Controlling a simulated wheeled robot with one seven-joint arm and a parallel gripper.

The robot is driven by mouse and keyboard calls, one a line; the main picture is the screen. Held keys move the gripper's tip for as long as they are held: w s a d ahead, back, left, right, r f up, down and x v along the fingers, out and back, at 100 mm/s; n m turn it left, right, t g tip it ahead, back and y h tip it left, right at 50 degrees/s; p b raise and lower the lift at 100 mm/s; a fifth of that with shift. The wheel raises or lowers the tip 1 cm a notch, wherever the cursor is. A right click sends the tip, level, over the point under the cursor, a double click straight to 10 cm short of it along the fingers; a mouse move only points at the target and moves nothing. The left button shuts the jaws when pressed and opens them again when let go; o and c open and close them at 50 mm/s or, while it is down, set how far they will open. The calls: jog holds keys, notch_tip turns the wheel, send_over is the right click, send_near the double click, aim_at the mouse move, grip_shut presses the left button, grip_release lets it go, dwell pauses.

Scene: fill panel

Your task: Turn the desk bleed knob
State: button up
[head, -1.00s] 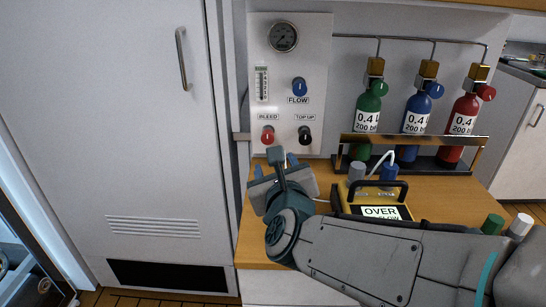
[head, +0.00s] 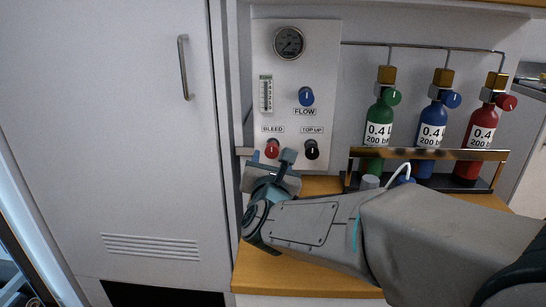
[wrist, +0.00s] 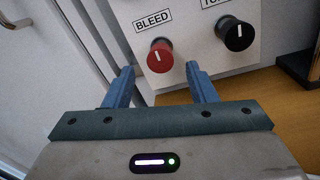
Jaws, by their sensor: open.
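The red bleed knob (head: 272,149) is at the lower left of the white fill panel (head: 293,95), under the BLEED label. In the wrist view the bleed knob (wrist: 160,56) has a white pointer line close to upright. My gripper (wrist: 168,82) is open, with one blue finger to each side just below the knob in the picture. The gripper looks empty, and I see no contact with the knob.
The black top up knob (head: 311,149) is close to the right of the bleed knob. The blue flow knob (head: 306,96) and a gauge (head: 289,42) are above. Green, blue and red cylinders (head: 431,137) stand in a rack at right. A locker door (head: 130,130) is left.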

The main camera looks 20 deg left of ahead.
aim_at(272, 153)
jog(key=shift+x, duration=1.7)
